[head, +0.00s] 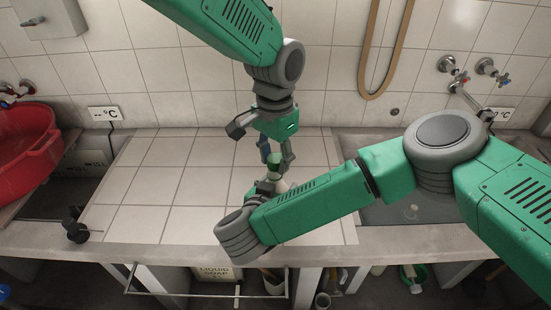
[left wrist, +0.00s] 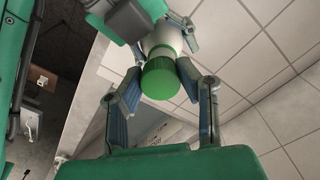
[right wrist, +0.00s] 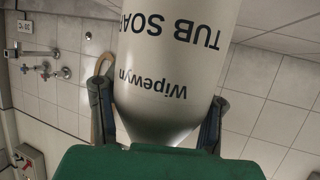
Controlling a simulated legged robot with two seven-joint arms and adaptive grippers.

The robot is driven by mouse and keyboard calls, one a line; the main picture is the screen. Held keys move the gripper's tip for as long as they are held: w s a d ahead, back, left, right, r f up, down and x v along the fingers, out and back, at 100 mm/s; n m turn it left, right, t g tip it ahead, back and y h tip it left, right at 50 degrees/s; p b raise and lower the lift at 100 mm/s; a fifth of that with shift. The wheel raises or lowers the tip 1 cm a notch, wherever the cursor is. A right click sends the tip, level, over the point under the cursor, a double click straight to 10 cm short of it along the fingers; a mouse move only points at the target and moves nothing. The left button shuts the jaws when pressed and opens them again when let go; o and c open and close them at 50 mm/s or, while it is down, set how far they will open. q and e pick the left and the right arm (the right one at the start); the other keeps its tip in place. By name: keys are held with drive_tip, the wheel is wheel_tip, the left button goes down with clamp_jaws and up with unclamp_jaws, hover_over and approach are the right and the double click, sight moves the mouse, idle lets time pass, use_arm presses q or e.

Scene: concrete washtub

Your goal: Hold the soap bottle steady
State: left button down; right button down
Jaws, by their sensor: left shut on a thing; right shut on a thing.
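The soap bottle (head: 282,186) stands on the tiled counter in the head view, mostly hidden behind my right forearm. In the right wrist view its pale grey body (right wrist: 180,75) with dark lettering sits between the fingers of my right gripper (right wrist: 158,115), which is shut on it. The bottle's green cap (head: 274,161) shows above the body. My left gripper (head: 277,152) comes down from above with its fingers on either side of the cap. In the left wrist view the green cap (left wrist: 161,78) is between the left gripper's (left wrist: 165,90) fingers, shut on it.
The tiled counter (head: 140,190) is clear left of the bottle. A red tub (head: 25,150) stands at the far left, a sunken basin (head: 400,211) at the right. Taps (head: 465,70) and a hanging hose (head: 366,60) are on the back wall.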

sight(275, 158)
use_arm(q)
drive_tip(key=shift+r, duration=2)
use_arm(e)
drive_tip(key=c, duration=0.5)
unclamp_jaws()
drive_tip(key=shift+c, duration=0.2)
